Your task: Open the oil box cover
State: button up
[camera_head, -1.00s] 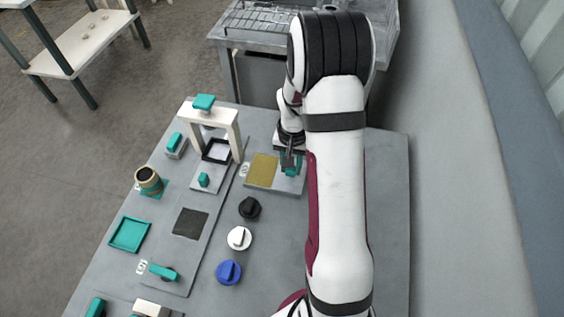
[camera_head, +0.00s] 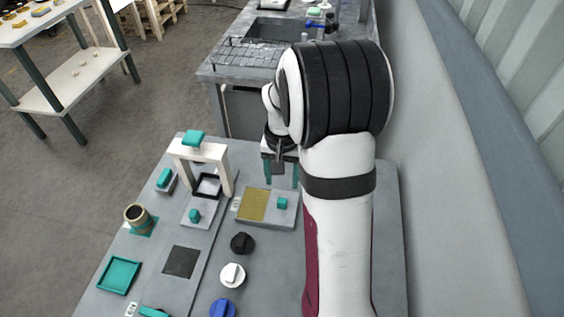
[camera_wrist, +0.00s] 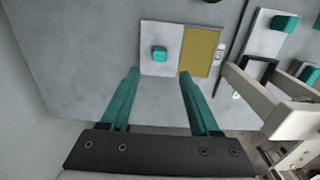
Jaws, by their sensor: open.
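The oil box is a low grey block on the table with an exposed flat yellow area (camera_head: 254,205) on its left in the head view. Its right part is a light grey cover (camera_head: 290,216) with a small teal knob (camera_head: 283,203). In the wrist view the cover (camera_wrist: 160,34), teal knob (camera_wrist: 159,54) and yellow area (camera_wrist: 200,50) lie beyond the fingertips. My gripper (camera_wrist: 159,74) is open and empty, with the knob lined up between its teal fingers but apart from them. In the head view my gripper (camera_head: 282,185) is above and behind the knob.
A white arch (camera_head: 199,150) with a teal top stands left of the box. Black (camera_head: 242,243), white (camera_head: 233,275) and blue (camera_head: 223,308) knobs sit in front. A teal tray (camera_head: 119,275) and a cup (camera_head: 137,216) are further left.

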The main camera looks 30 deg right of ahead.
notch_tip(320, 180, up, 7)
dwell(0.4)
